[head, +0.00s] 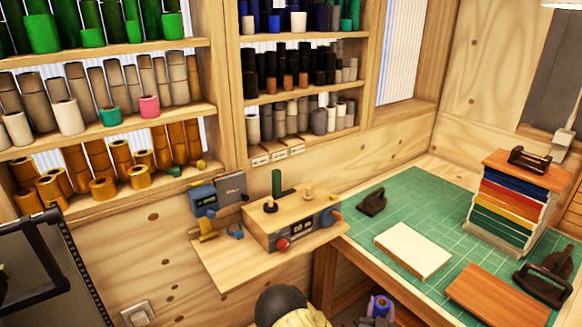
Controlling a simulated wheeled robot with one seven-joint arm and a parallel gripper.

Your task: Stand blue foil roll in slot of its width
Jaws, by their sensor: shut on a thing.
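A small blue roll (379,306) shows at the bottom edge, low in front of the bench. My gripper (378,316) appears around it, shut on it; the fingers are small, dark and partly cut off by the frame. The roll's end faces up towards the camera. The wall shelving (330,91) at the upper right holds dark blue rolls (275,22) on its top visible level, with black and grey rolls below. Small pale labels (279,155) sit under its lowest level. Slot widths are too small to tell. My roll is well apart from the shelving.
Left shelving (110,52) holds green, grey and gold rolls. A wooden ledge (222,278) carries a boxy device (292,228). The bench's green mat (410,205) holds a pale block (413,250), stacked coloured sheets (510,208) and dark tools. Some mat is bare.

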